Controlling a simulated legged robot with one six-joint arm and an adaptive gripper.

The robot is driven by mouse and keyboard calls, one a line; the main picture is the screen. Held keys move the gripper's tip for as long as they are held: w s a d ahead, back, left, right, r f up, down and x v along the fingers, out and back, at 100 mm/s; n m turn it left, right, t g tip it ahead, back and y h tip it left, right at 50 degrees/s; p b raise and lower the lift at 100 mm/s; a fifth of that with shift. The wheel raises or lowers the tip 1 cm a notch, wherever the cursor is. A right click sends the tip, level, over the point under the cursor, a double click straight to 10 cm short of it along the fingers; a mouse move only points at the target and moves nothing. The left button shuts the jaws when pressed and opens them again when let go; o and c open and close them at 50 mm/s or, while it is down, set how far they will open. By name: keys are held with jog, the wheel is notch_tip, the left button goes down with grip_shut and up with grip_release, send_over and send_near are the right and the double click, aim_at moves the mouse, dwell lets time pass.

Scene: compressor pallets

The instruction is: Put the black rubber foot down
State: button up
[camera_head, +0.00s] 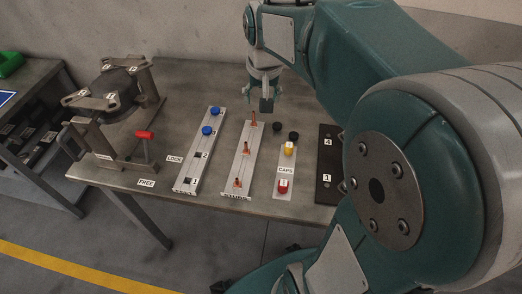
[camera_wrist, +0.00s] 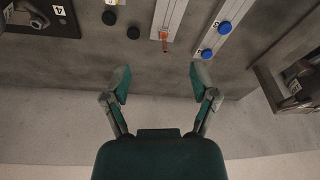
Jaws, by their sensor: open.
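Two black round pieces lie at the far end of the caps strip. One (camera_head: 277,126) is on the bare table; the other (camera_head: 293,135) is at the strip's end. They also show in the wrist view, the first (camera_wrist: 133,32) nearer the table's far edge, the second (camera_wrist: 109,17) beside it. I cannot tell which is the rubber foot. My gripper (camera_head: 266,106) is above the far part of the table, just left of them. In the wrist view, my gripper (camera_wrist: 161,79) has its fingers wide apart with nothing between them.
A rail with orange pieces (camera_head: 243,160) and a rail with blue caps (camera_head: 198,158) stand left of the caps strip (camera_head: 285,170). A dark numbered plate (camera_head: 327,165) is at right. A clamp fixture (camera_head: 115,100) with a red handle (camera_head: 144,135) is at left.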

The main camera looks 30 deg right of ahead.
jog(key=s+a+n+t, duration=0.1)
jog(key=s+a+n, duration=0.1)
jog(key=s+a, duration=0.2)
jog(key=s+a+n+t, duration=0.2)
jog(key=s+a, duration=0.2)
jog(key=s, duration=0.7)
jog(key=shift+s+r, duration=0.25)
jog(key=shift+r, duration=0.1)
